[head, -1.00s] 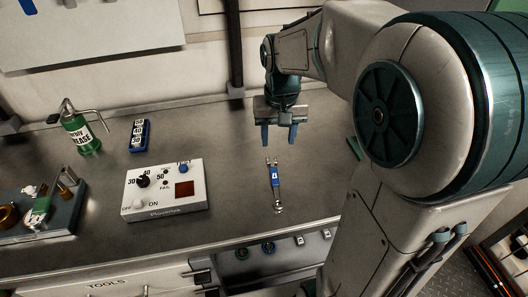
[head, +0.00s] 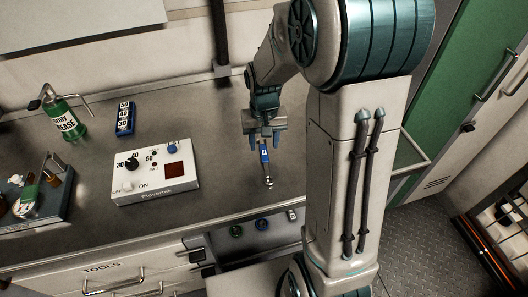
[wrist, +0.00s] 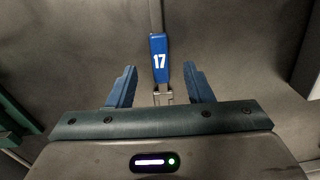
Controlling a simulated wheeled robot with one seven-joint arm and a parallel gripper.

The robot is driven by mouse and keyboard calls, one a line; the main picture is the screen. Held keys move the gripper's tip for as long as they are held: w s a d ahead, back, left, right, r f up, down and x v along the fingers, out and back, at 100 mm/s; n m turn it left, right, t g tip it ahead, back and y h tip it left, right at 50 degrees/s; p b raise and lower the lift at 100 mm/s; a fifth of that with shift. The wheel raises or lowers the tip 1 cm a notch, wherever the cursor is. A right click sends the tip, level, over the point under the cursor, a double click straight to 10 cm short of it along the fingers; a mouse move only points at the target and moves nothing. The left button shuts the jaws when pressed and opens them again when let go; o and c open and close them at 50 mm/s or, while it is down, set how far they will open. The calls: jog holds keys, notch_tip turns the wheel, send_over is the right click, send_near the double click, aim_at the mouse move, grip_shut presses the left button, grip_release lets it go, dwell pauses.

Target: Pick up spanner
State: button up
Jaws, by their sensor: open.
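The spanner (head: 265,160) lies on the grey workbench, to the right of the white control box. It is a slim metal tool with a blue grip; its far end is hidden behind my gripper in the head view. In the wrist view the spanner (wrist: 160,58) shows its blue part marked 17, with its metal shaft running to the top edge. My gripper (head: 265,138) is open above the far part of the spanner. In the wrist view the two blue fingers of my gripper (wrist: 161,84) stand on either side of the spanner, apart from it. The exact height above the bench is unclear.
A white control box (head: 155,172) stands left of the spanner. A blue numbered block (head: 125,118), a green grease can (head: 66,122) and a tool tray (head: 38,208) are farther left. The bench's front edge is near the spanner's near end.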

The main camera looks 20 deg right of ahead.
aim_at(264, 153)
jog(key=shift+f, duration=1.65)
grip_shut()
jog(key=shift+r, duration=0.15)
notch_tip(264, 153, up, 4)
jog(key=shift+s+r, duration=0.1)
jog(key=s+r+b, duration=0.1)
jog(key=s+r, duration=0.2)
jog(key=s, duration=0.2)
jog(key=s+a+r, duration=0.1)
jog(key=s+r, duration=0.2)
jog(key=s, duration=0.3)
jog(key=shift+s+r+b, duration=0.25)
jog(key=shift+b, duration=0.1)
